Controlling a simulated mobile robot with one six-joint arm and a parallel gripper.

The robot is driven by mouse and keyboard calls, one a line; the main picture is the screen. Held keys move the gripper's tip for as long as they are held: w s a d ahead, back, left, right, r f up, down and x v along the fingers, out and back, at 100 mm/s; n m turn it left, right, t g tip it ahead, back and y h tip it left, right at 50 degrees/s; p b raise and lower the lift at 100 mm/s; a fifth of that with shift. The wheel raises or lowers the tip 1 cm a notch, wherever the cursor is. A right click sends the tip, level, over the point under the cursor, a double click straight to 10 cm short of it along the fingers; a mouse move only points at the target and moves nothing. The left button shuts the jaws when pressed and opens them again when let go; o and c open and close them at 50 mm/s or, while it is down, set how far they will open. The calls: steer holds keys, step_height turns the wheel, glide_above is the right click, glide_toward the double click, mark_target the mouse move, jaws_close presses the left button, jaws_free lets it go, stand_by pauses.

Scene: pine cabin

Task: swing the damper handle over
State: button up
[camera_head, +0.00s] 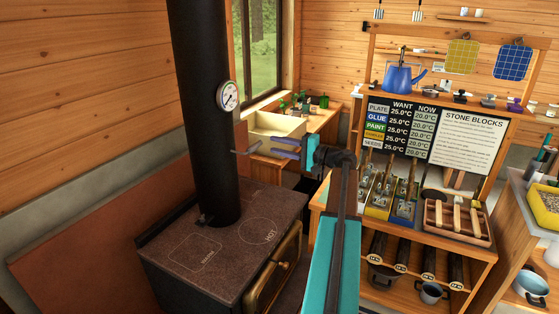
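The black stovepipe (204,100) rises from the stove at left centre. A thin grey damper handle (246,151) sticks out from the pipe's right side, below the round dial. My gripper (276,147) is just right of the handle, with its fingers pointing left toward it. The two bluish-purple fingers look spread apart, with nothing visible between them. The finger tips look close to the handle's outer end; I cannot tell whether they touch it.
A round white dial (227,95) sits on the pipe above the handle. The dark stove top (222,250) lies below, marked WARM and HOT. A wooden workbench (455,235) with boards and tools stands at right.

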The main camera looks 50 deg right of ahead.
mark_target(258, 147)
steer(key=shift+d+f+b, duration=0.1)
steer(key=shift+f+b, duration=1)
steer(key=shift+f, duration=0.45)
steer(key=shift+p+x, duration=0.45)
steer(key=shift+x, duration=1.85)
steer(key=shift+b+x, duration=0.45)
steer(key=shift+x, duration=1.05)
steer(key=shift+w, duration=0.1)
steer(key=c, duration=0.5)
steer(key=shift+c, duration=0.2)
